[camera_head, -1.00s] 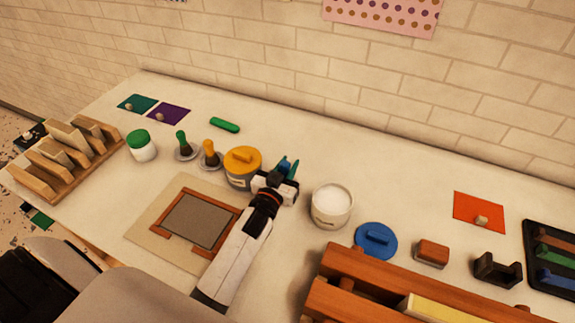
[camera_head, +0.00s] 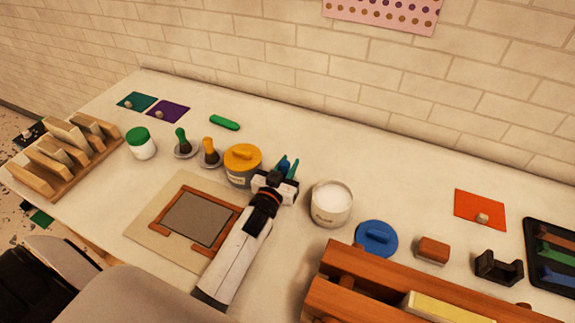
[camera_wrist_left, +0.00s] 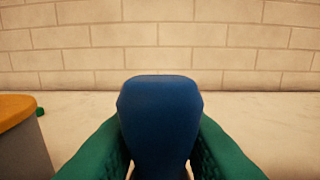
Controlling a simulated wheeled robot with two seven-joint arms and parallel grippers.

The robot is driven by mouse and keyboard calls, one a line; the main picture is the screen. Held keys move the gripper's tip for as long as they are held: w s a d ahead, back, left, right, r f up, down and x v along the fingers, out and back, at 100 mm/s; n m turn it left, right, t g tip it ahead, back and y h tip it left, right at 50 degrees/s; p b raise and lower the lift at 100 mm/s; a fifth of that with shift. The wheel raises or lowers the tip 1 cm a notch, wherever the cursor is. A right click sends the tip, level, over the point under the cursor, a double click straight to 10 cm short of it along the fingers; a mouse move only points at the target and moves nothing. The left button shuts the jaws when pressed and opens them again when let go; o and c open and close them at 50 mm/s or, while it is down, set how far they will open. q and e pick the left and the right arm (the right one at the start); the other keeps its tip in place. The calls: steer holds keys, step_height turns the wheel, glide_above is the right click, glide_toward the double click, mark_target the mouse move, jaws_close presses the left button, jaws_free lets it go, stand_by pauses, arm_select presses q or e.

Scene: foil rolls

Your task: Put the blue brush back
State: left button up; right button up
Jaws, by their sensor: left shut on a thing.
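My left gripper (camera_head: 289,168) is shut on the blue brush (camera_head: 283,162), between the yellow-lidded jar and the open white jar. In the left wrist view, the brush's blue handle (camera_wrist_left: 160,115) stands upright between the green finger pads. The brush's lower end is hidden, so I cannot tell whether it touches anything. A green brush (camera_head: 181,140) and an orange brush (camera_head: 208,149) stand upright in small dark round holders to the left. No holder for the blue brush shows. My right gripper is not in view.
The yellow-lidded jar (camera_head: 240,176) is close left of the gripper, and the open white jar (camera_head: 331,210) is close right. A blue lid (camera_head: 376,238) lies beyond it. A framed grey plate (camera_head: 197,220) lies in front. The table behind the gripper is clear.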

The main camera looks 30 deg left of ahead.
arm_select(q)
steer(key=shift+f+b, duration=0.3)
steer(key=shift+f, duration=0.15)
stand_by(0.4)
steer(key=o, duration=1.5)
steer(key=shift+o, duration=0.2)
steer(key=shift+r+p, duration=4.3)
steer(key=shift+r, duration=0.25)
steer(key=shift+f, duration=0.1)
